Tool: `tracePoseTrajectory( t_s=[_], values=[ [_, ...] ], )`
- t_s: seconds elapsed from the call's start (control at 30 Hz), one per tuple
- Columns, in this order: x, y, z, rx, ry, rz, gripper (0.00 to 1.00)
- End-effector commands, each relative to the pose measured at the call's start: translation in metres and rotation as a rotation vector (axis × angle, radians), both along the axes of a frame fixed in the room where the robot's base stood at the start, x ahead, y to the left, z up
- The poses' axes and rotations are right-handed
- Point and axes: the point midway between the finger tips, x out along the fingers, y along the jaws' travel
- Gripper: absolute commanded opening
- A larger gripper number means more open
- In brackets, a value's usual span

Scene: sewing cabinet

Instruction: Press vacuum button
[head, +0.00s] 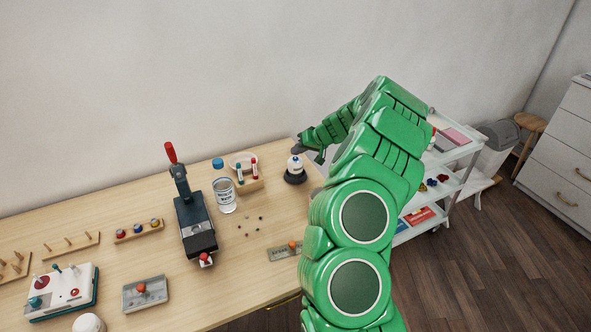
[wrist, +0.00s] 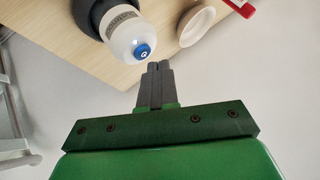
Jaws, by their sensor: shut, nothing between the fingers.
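The small vacuum (head: 294,168) stands upright near the back right edge of the wooden table. It has a white body on a black round base. In the wrist view its white body (wrist: 122,32) shows with a blue button (wrist: 143,51) on the end facing me. My gripper (head: 297,148) is above and just behind the vacuum in the head view. In the wrist view my gripper's two grey fingers (wrist: 158,66) are together and empty. Their tips are close to the blue button, slightly to its right and below in the picture. I cannot tell whether they touch it.
A white bowl (wrist: 197,27) lies right of the vacuum in the wrist view. A glass jar (head: 224,196) and a press with a red handle (head: 196,229) stand left of the vacuum. A white shelf cart (head: 447,187) is to the right. The wall is close behind the table.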

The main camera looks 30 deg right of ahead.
Motion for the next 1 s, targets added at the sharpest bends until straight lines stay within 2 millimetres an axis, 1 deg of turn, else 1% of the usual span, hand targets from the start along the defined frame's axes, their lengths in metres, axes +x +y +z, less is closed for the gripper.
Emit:
tracePoseTrajectory(
  t_s=[0.57, 1.0],
  values=[
    [0.0, -0.0001, -0.0003, 0.0, 0.0, 0.0, 0.0],
    [0.0001, 0.0002, -0.0084, 0.0, 0.0, 0.0, 0.0]
  ],
)
